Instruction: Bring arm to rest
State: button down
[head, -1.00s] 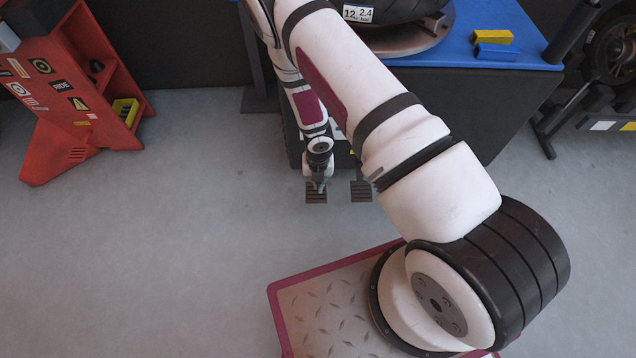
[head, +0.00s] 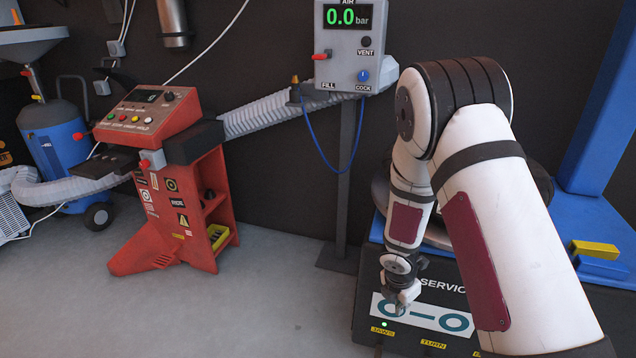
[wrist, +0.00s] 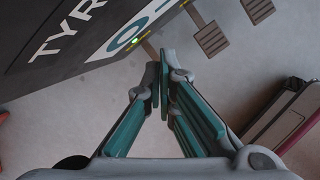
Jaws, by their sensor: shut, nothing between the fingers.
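My arm (head: 490,210) is folded over, its upper link rising at the right of the head view and its forearm hanging down. My gripper (head: 404,303) hangs in front of the dark service machine (head: 445,285). In the wrist view my gripper (wrist: 164,85) points down past the machine's lettered front, with its fingertips together and nothing between them. The grey floor lies below the fingers, and the gripper touches nothing that I can see.
Pedals (wrist: 211,38) stick out low at the machine's front. A red cabinet (head: 182,210) with a control panel stands left. An air unit (head: 345,45) on a post stands behind. Yellow (head: 594,248) and blue blocks lie on the blue top at right. Floor between cabinet and machine is clear.

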jog(key=s+d+r+m, duration=0.2)
jog(key=s+r+m, duration=0.2)
jog(key=r, duration=0.5)
jog(key=s+d+r+m+h, duration=0.1)
jog(key=s+r+m, duration=0.35)
jog(key=r, duration=0.45)
jog(key=s+d+r+m, duration=0.25)
jog(key=r+m, duration=0.25)
jog(key=r, duration=0.4)
jog(key=s+a+r+m+g+y, duration=0.1)
jog(key=s+a+r+m, duration=0.25)
jog(key=s, duration=0.55)
jog(key=s+a+r+m+y, duration=0.1)
jog(key=s+a+r+m, duration=0.2)
jog(key=s, duration=0.6)
jog(key=s+a+r+m+g+y, duration=0.1)
jog(key=s+a+r+m+y, duration=0.3)
jog(key=s, duration=0.6)
jog(key=d+r+t+h+p, duration=0.1)
jog(key=r+t+p, duration=0.1)
jog(key=r+p, duration=1.3)
jog(key=d+r+t+h+p, duration=0.1)
jog(key=d+r+t+p, duration=0.1)
jog(key=r+p, duration=1.2)
jog(key=shift+w+r+m+p, duration=0.2)
jog(key=shift+r+m+p, duration=0.15)
jog(key=shift+p, duration=0.1)
